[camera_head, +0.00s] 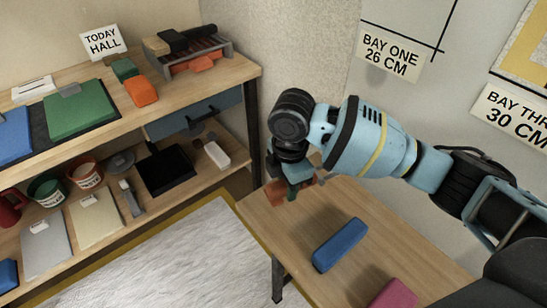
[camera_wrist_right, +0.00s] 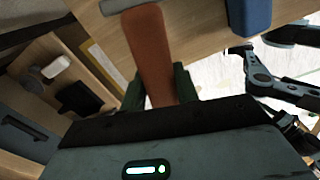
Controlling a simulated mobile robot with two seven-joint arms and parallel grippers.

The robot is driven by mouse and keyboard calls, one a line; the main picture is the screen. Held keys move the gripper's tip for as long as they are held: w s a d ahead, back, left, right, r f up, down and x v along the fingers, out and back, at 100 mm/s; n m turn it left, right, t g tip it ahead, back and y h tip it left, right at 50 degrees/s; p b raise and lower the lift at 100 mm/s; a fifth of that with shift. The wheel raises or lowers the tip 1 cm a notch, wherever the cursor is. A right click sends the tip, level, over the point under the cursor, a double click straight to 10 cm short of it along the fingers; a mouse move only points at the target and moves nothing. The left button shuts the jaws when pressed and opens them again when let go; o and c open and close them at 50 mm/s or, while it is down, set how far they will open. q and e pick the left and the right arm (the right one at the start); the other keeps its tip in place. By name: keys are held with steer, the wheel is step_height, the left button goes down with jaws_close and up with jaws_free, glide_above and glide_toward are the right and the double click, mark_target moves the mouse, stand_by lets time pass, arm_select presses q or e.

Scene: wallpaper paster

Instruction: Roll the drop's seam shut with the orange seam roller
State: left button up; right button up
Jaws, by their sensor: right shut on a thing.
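My right gripper (camera_head: 290,182) is over the far left corner of the small wooden table (camera_head: 257,218). In the right wrist view, it is shut on a rust-orange handle (camera_wrist_right: 152,55), which looks like the orange seam roller. A grey part (camera_wrist_right: 118,5) shows at its far end, cut off by the frame edge. In the head view only a little of the orange tool (camera_head: 275,191) shows below the gripper. A patterned panel with a yellow border (camera_head: 528,45) is on the wall at the right. I cannot make out a seam. My left gripper is not in the head view.
A blue block (camera_head: 340,244) and a pink block (camera_head: 396,294) lie on the table. The shelf unit (camera_head: 245,68) at left holds a rack (camera_head: 190,50), an orange block (camera_head: 141,91), a green pad (camera_head: 80,108) and buckets (camera_head: 84,172). A pale rug (camera_head: 170,265) covers the floor between.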

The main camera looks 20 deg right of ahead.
steer(key=s+d+r+m, duration=0.5)
steer(key=s+r+m, duration=0.3)
steer(key=m, duration=1.1)
steer(key=shift+r, duration=0.35)
steer(key=shift+w+a, duration=0.1)
steer(key=shift+w, duration=0.05)
